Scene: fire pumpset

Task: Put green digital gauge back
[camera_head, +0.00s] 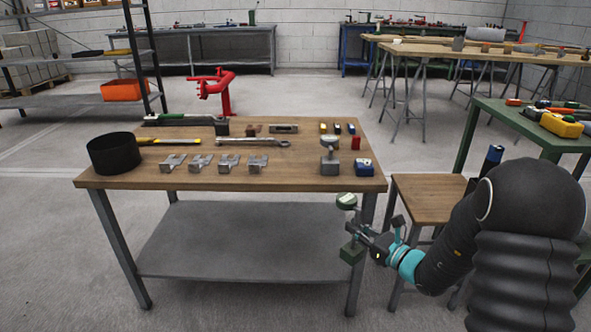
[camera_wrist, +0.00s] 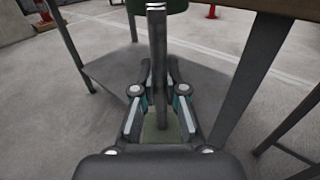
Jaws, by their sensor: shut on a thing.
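The green digital gauge (camera_head: 346,201) is held upright off the front right corner of the wooden-topped workbench (camera_head: 225,178). Its round green head is on top, a thin stem runs down, and a dark green block is at the bottom. My gripper (camera_head: 364,237) is shut on the stem, below tabletop height. In the wrist view the grey stem of the gauge (camera_wrist: 158,60) stands between the two fingers of my gripper (camera_wrist: 158,100). There the head is mostly cut off at the top edge.
Metal blocks, a wrench (camera_head: 255,142) and a black cylinder (camera_head: 114,153) lie further left. A wooden stool (camera_head: 430,195) stands close right of the bench.

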